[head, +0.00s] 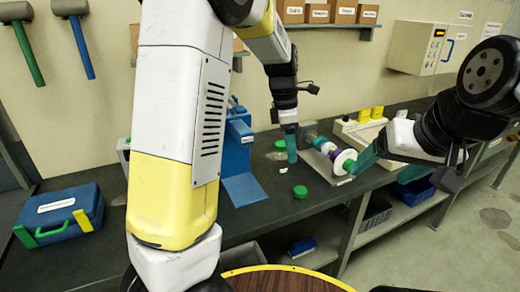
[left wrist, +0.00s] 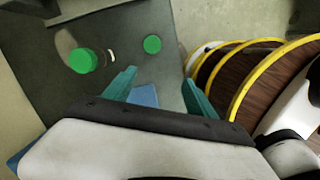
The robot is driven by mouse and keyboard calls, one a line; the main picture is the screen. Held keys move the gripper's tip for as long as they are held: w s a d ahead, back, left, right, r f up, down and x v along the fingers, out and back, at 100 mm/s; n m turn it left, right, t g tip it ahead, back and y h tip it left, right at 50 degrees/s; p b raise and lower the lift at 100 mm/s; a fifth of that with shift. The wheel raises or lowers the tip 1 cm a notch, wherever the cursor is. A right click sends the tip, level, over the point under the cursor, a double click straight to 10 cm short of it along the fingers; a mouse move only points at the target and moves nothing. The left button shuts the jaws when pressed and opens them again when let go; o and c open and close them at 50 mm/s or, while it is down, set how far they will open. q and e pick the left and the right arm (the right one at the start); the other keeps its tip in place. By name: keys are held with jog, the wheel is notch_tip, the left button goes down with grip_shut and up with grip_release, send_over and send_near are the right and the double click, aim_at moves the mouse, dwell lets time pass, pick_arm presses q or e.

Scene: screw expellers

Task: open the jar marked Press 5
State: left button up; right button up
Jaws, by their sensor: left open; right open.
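A jar with a green lid (head: 280,144) stands on the dark bench in the head view. A second green lid or jar (head: 300,191) is nearer the bench's front edge. Two round green tops, one at left (left wrist: 82,61) and one right of it (left wrist: 152,44), show in the left wrist view. I cannot read a Press 5 mark on either. My left gripper (head: 291,148) points down beside the first jar, its teal fingers apart and empty in the left wrist view (left wrist: 160,92). My right gripper (head: 388,166) is open at the right, by the bench's front edge.
A machine with a white disc and coloured rollers (head: 342,161) stands between my grippers. A blue press-like stand (head: 240,160) is left of the jar. A blue case (head: 62,212) lies at far left. A yellow-rimmed round wooden surface (head: 280,278) is in front.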

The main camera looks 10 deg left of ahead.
pick_arm(q)
jog(key=s+a+r+m+t, duration=0.2)
jog(key=s+a+r+m, duration=0.1)
jog(key=s+m, duration=0.4)
jog(key=s+a+r+m+t, duration=0.1)
jog(key=s+a+r+m, duration=0.2)
jog(key=s+m, duration=0.4)
jog(key=s+a+r+m+t, duration=0.2)
jog(key=s+a+r+m, duration=0.1)
jog(key=s+m, duration=0.3)
jog(key=shift+s+a+r+m+t+h, duration=0.3)
jog(key=shift+s+a+r+m, duration=0.1)
jog(key=shift+s, duration=0.8)
